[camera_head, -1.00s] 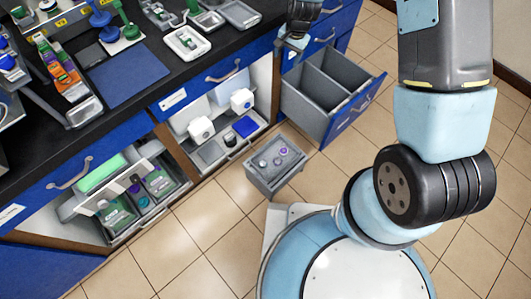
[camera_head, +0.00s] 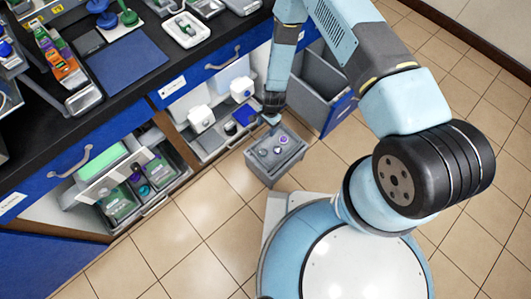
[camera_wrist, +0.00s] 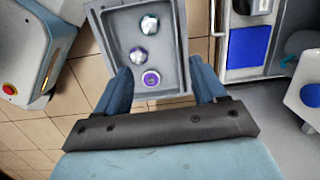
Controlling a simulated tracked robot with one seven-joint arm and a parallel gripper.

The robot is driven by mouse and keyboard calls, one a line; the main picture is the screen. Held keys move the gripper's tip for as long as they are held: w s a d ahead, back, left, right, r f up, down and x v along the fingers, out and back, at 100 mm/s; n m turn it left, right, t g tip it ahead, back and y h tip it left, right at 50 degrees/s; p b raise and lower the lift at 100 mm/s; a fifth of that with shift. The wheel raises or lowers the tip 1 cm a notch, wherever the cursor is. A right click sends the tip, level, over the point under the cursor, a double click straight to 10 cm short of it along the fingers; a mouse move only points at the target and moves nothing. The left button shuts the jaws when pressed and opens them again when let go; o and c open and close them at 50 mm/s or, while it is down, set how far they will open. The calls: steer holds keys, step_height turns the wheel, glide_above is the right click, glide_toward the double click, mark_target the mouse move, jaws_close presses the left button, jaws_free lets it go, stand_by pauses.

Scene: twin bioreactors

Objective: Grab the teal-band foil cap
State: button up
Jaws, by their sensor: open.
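A foil cap with a teal tint on its band (camera_wrist: 149,23), likely the teal-band one, lies in the grey tray top of a small stand (camera_wrist: 179,45), farthest from my gripper. Nearer lie a foil cap with a purple-blue band (camera_wrist: 137,55) and a purple-ringed cap (camera_wrist: 151,77). My gripper (camera_wrist: 162,80) is open and empty, its fingers either side of the tray's near part. In the head view my gripper (camera_head: 271,119) hangs by the back edge of the small stand (camera_head: 262,171). The caps are too small there to tell band colours surely.
Tiled floor (camera_head: 210,235) is clear in front.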

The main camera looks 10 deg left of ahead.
mark_target(263, 151)
steer(key=s+f, duration=0.1)
steer(key=f, duration=0.4)
steer(key=s+f, duration=0.1)
steer(key=f, duration=0.5)
steer(key=s+a+f, duration=0.1)
steer(key=s+f, duration=0.1)
steer(key=f, duration=0.4)
steer(key=shift+a, duration=0.1)
steer(key=shift+r, duration=0.1)
steer(key=shift+c, duration=0.2)
steer(key=c, duration=1.1)
